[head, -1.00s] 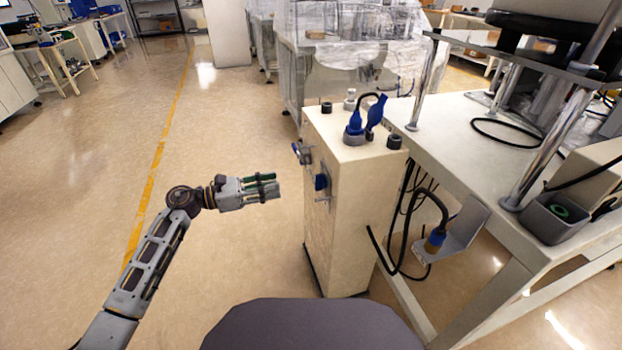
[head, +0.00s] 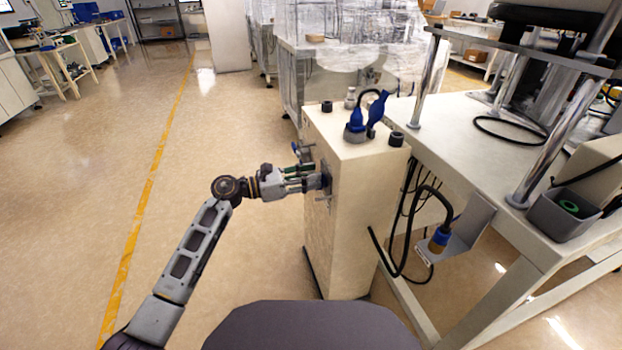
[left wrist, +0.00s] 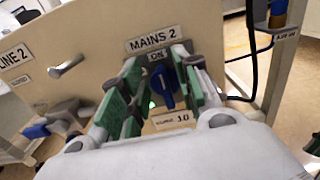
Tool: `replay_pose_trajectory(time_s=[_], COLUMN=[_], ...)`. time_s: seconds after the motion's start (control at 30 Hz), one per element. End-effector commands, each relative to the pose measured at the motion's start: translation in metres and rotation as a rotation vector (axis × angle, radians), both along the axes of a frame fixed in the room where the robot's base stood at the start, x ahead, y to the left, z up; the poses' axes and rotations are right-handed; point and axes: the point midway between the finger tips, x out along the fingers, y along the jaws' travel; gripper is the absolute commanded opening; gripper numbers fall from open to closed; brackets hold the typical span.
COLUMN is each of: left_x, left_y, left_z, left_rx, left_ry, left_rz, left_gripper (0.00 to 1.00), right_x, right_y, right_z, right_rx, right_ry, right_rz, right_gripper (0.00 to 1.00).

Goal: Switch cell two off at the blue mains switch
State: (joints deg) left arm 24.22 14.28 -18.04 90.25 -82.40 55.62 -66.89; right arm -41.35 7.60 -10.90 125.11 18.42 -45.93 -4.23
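The blue mains switch (left wrist: 166,90) is a rotary knob on the cream cabinet (head: 350,220), under a "MAINS 2" label (left wrist: 153,40). It stands roughly upright, below a small "ON" plate (left wrist: 157,56). A green light (left wrist: 152,104) shows beside it. My left gripper (left wrist: 155,78) is open, its green-padded fingers on either side of the knob, which looks nearer the right finger. I cannot tell whether they touch it. In the head view my left gripper (head: 316,179) is at the cabinet's left face and mostly hides the knob. My right gripper is not in view.
Another blue handle (left wrist: 36,130) sits at the lower left of the wrist view, near a "LINE 2" label (left wrist: 14,56). Blue connectors (head: 356,118) stand on the cabinet top. A white bench (head: 470,150) is to the right. Floor left of the cabinet is clear.

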Motion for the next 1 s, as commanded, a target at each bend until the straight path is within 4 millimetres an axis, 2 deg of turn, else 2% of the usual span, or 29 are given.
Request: replay_pose_trajectory(time_s=[0.43,0.7,1.0], left_x=[0.0015,0.0014,0.0015], left_y=[-0.0065,-0.0063,-0.0061], left_z=[0.0002,0.0002,0.0002], left_rx=[0.000,0.000,-0.002], left_ry=[0.001,0.001,0.008], left_rz=[-0.001,-0.001,-0.002], left_gripper=[0.32,0.00,0.00], right_x=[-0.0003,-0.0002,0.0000], right_y=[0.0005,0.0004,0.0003], right_z=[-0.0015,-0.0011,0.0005], right_rx=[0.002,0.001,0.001], right_ry=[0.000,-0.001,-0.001], right_rz=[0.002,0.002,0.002], right_gripper=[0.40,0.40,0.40])
